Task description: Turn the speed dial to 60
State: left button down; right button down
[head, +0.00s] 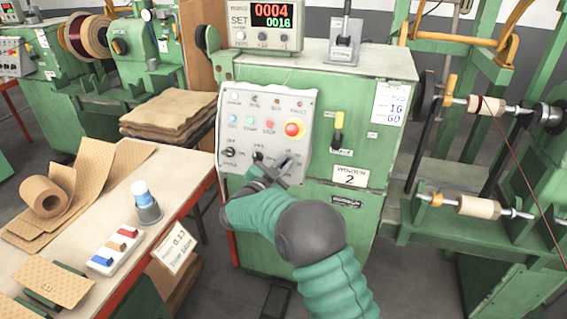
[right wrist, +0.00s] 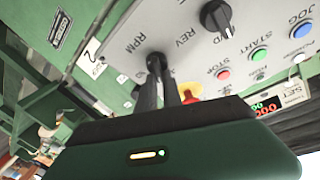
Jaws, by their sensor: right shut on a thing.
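The green winding machine has a pale control panel (head: 309,102) with knobs and coloured buttons. The speed dial (right wrist: 156,60), beside the RPM lettering, is a dark knob at the panel's lower right in the head view. My right gripper (head: 286,166) reaches it from below and in front, with its fingers shut on the dial. In the right wrist view the two dark fingertips (right wrist: 161,74) close around the dial and hide much of it. The pointer and the scale value are too small or covered to read. My left gripper is not in view.
A REV/FWD knob (right wrist: 215,15) sits beside the dial. A red emergency button (head: 293,128) on a yellow base is just above. The display (head: 272,15) reads 0004 in red over 0016 in green. A workbench (head: 176,180) stands at left.

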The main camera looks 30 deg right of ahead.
jog(key=shift+f+m+g, duration=0.2)
jog(key=shift+m+g, duration=0.5)
jog(key=shift+m, duration=0.9)
jog(key=shift+s+f, duration=0.1)
jog(key=c, duration=1.5)
grip_release()
jog(key=shift+a, duration=0.1)
jog(key=shift+r+p, duration=0.2)
jog(key=shift+p, duration=0.1)
jog(key=shift+a, duration=0.15)
jog(key=p+v, duration=0.1)
jog(key=v, duration=1.5)
jog(key=shift+a, duration=0.35)
jog(key=shift+f, duration=0.1)
